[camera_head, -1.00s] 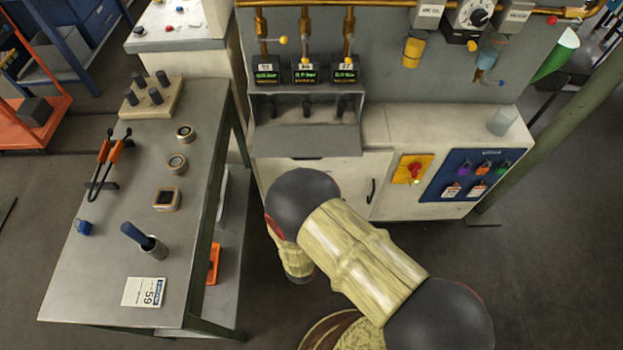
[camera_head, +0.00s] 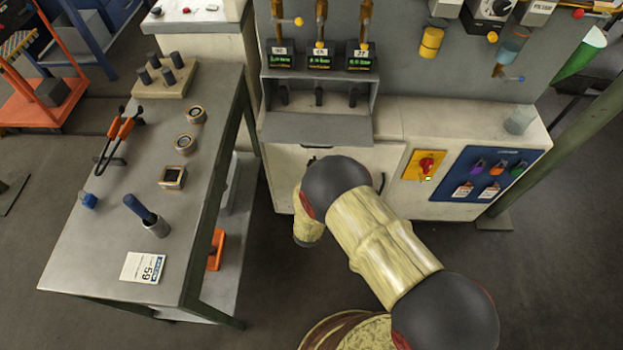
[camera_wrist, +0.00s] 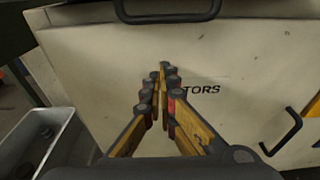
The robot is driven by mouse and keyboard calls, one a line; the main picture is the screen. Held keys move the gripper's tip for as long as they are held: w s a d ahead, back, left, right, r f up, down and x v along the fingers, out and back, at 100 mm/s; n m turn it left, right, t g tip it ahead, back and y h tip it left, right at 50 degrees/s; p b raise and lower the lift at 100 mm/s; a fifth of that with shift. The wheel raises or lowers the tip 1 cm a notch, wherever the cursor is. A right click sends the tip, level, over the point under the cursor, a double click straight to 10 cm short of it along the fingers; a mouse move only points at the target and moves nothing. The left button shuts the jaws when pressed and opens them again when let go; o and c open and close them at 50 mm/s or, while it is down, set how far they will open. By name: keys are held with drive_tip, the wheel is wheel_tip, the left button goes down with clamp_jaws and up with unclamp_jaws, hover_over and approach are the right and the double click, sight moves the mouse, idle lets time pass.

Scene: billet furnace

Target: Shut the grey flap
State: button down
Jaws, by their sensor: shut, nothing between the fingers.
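The grey flap (camera_head: 318,128) is open in the head view. It juts out in front of a recess with three dark levers, below three small green displays on the pale cabinet. A dark handle (camera_head: 316,146) shows at its front edge. In the wrist view my gripper (camera_wrist: 163,72) is shut and empty, pointing at the pale cabinet front (camera_wrist: 90,60), with part of a label reading "TORS" beside it. A dark handle (camera_wrist: 168,17) crosses the top of that view, above the fingertips. My gripper is hidden in the head view.
A steel bench (camera_head: 95,245) with small parts stands left of the cabinet. A blue panel (camera_head: 487,172) and a yellow plate with a red switch (camera_head: 424,165) are on the cabinet's right. A second door handle (camera_wrist: 283,133) sticks out at right in the wrist view.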

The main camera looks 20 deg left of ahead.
drive_tip(key=shift+w+r+b, duration=0.2)
drive_tip(key=shift+r+b, duration=0.3)
drive_tip(key=shift+r, duration=1.4)
drive_tip(key=shift+a+r, duration=0.1)
